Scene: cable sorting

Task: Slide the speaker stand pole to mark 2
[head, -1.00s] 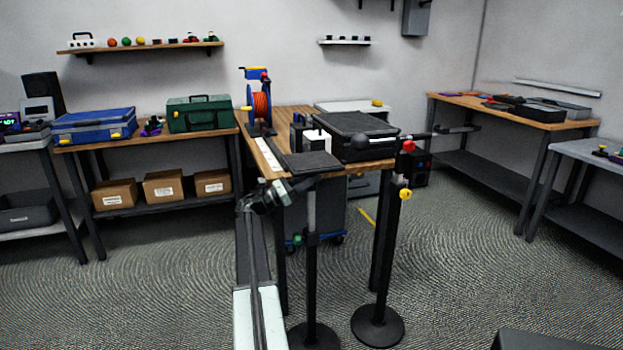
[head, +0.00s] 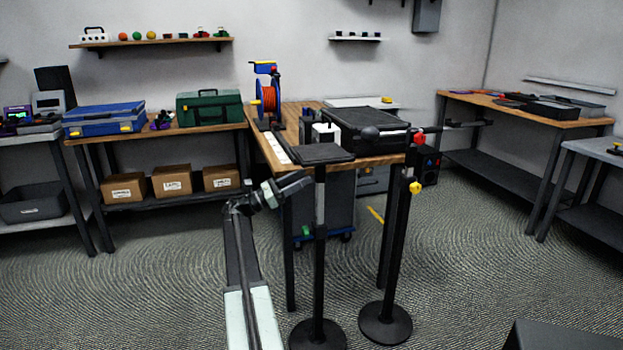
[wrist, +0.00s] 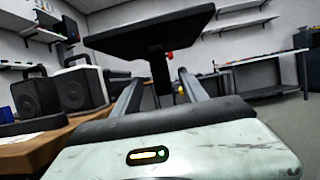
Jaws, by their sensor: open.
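The speaker stand has a flat black top plate (head: 320,154), a grey inner pole (head: 320,186), a black lower tube (head: 319,260) and a round base (head: 318,335). It stands upright in front of the wooden table. My gripper (head: 304,182) is open, beside the grey pole and just below the plate. In the wrist view the plate (wrist: 150,32) is above my jaws, and the pole (wrist: 160,72) shows in the gap near the fingertips. I cannot tell whether the pole is fully between them. No mark numbers are readable.
A boom stand (head: 394,250) with red and yellow knobs stands close on the right. The wooden table (head: 375,161) behind carries a black case (head: 355,124) and an orange cable reel (head: 268,98). Two black speakers (wrist: 80,88) show in the wrist view. Floor left of my arm is clear.

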